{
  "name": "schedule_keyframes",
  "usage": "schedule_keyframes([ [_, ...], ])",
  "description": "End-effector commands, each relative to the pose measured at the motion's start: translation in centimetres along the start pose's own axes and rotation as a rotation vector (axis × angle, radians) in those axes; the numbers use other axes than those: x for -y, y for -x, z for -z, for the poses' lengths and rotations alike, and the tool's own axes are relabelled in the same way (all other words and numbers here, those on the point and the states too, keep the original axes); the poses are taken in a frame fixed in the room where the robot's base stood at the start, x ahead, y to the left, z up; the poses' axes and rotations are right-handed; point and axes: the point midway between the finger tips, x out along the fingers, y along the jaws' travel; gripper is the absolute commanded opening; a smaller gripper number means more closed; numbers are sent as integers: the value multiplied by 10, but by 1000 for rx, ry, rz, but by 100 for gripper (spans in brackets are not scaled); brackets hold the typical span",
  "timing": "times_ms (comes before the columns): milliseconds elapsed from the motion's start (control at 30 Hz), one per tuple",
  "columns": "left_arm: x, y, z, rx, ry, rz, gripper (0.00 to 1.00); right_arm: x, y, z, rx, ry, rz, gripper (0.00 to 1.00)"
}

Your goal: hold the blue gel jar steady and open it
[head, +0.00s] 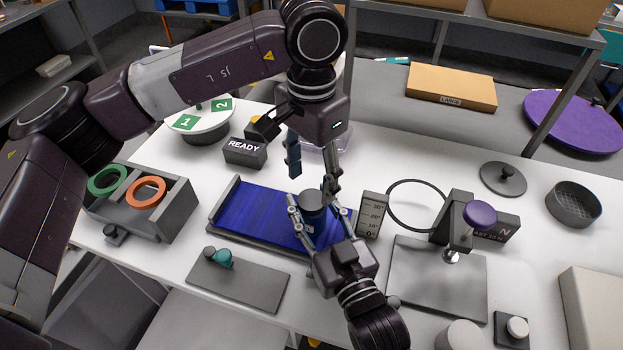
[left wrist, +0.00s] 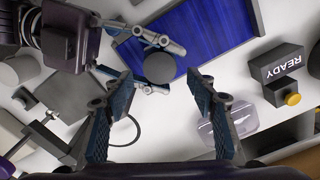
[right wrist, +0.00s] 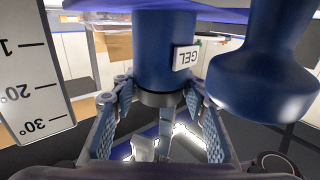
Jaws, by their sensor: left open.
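The blue gel jar (right wrist: 165,50) stands upright on the blue ribbed mat (head: 255,215). It has a dark grey lid (left wrist: 160,67) and a white GEL label. My right gripper (head: 315,222) comes from the near side with one finger on each side of the jar. Its fingertips appear to touch the jar just below the lid. My left gripper (head: 313,172) is open and empty above and slightly behind the jar. In the left wrist view its two fingers (left wrist: 158,80) are wide apart, with the lid beyond and between them.
An angle sign (head: 370,214) stands right of the jar. A press with a purple knob (head: 480,214) and a ring (head: 417,205) are further right. A READY box (head: 245,152) is behind left. A grey ring holder (head: 150,215) stands left. A flared blue shape (right wrist: 265,75) beside the jar is unclear.

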Motion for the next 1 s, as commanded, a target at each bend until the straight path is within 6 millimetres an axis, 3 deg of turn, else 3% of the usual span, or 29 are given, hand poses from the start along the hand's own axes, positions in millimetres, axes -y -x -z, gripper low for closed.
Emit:
schedule_keyframes([
  [167,0,0,0,0,0,0,52,0,0,0,-1,0,0,61],
  [567,0,0,0,0,0,0,52,0,8,-1,2,-1,0,61],
  [1000,0,0,0,0,0,0,52,0,85,-2,5,-1,0,61],
])
